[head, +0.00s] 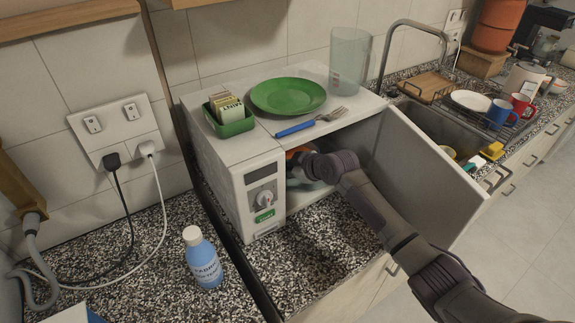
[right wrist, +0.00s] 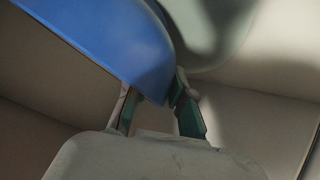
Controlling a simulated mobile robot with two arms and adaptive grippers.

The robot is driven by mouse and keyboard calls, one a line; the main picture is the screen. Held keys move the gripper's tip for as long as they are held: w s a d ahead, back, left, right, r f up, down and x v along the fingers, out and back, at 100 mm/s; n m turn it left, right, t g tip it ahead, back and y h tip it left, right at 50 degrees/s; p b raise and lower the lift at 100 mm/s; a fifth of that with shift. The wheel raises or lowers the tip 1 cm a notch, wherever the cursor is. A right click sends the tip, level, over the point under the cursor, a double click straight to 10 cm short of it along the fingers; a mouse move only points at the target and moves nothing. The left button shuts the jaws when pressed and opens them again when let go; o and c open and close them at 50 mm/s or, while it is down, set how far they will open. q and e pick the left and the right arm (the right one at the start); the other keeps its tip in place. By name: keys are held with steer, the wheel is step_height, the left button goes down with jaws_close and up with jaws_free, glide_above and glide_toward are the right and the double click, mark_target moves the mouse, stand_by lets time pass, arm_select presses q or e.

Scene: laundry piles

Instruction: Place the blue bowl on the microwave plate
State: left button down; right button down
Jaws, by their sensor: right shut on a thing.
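The microwave (head: 235,170) stands on the counter with its door (head: 425,165) swung open to the right. My right arm reaches into its cavity, and the gripper itself is mostly hidden there in the head view. In the right wrist view, my right gripper (right wrist: 154,92) is shut on the rim of the blue bowl (right wrist: 105,35). The bowl looks tilted in this view. A round pale grey-green surface (right wrist: 212,35), possibly the microwave plate, shows beside the bowl; I cannot tell whether they touch. My left gripper is out of view.
On top of the microwave are a green plate (head: 288,96), a blue-handled fork (head: 310,122), a green box of packets (head: 229,117) and a clear vase (head: 348,62). A blue bottle (head: 203,258) stands on the counter at front left. The sink and dish rack (head: 512,117) are at right.

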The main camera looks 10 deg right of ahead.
steer(key=c, duration=1.2)
jaws_free()
steer(key=shift+o, duration=0.9)
steer(key=shift+s, duration=0.1)
steer(key=b+v, duration=0.1)
steer(key=v, duration=1.1)
steer(key=shift+b, duration=0.3)
